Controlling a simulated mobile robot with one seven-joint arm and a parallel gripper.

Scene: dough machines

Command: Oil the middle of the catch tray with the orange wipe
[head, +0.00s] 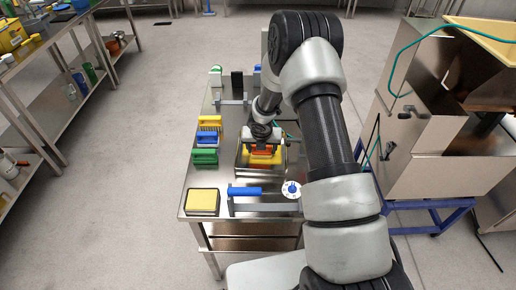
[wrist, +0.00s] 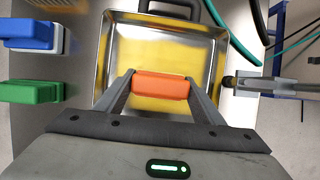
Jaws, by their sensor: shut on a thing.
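The catch tray (wrist: 101,75) is a shallow shiny metal tray; in the head view it lies on the steel table, with its rim (head: 239,165) partly hidden by my arm. My gripper (wrist: 160,84) is shut on the orange wipe (wrist: 161,86), one finger at each end, over the middle of the tray. The wipe also shows below my wrist in the head view (head: 262,150). A yellow area (wrist: 155,50) spreads on the tray floor around and under the wipe. I cannot tell whether the wipe touches the floor.
Green (head: 204,157), blue (head: 205,138) and yellow (head: 209,123) handled tools stand left of the tray. A yellow pad in a square holder (head: 203,201) sits at the table's near left corner.

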